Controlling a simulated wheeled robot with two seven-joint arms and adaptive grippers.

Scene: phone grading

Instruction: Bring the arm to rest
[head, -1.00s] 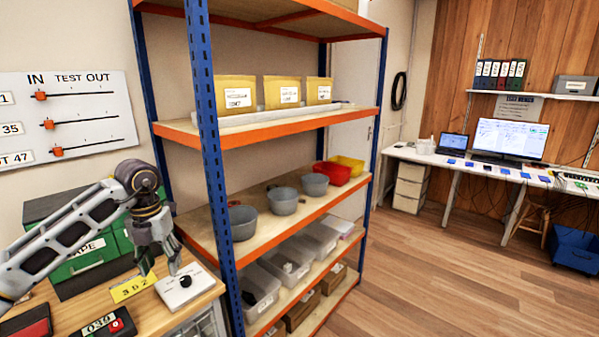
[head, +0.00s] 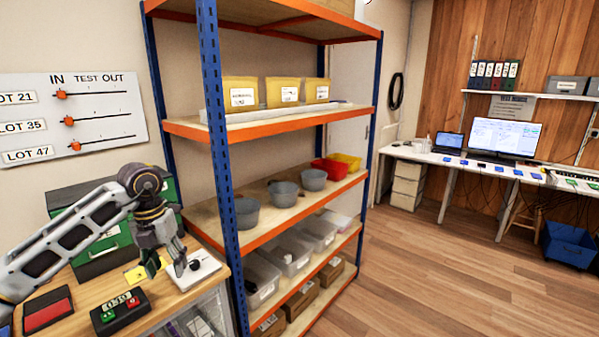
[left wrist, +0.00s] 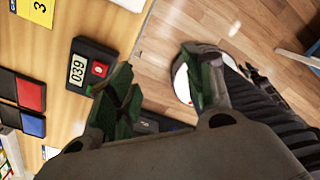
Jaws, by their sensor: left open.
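My left gripper (head: 166,268) hangs fingers-down over the right end of the wooden bench in the head view. It is open, with a gap between its two fingers and nothing seen in it. A white card or pad with a black knob (head: 196,266) sits on the bench just beside and behind the fingers. In the left wrist view the two green-tipped fingers (left wrist: 165,92) stand apart, with bench and floor showing behind them. My right gripper shows in neither view.
A black box with a number display (head: 120,310) and a red-and-black pad (head: 47,312) lie on the bench. A green case (head: 105,245) stands at the back. The blue-and-orange shelf rack (head: 225,170) rises to the right. The floor (head: 440,270) beyond is clear.

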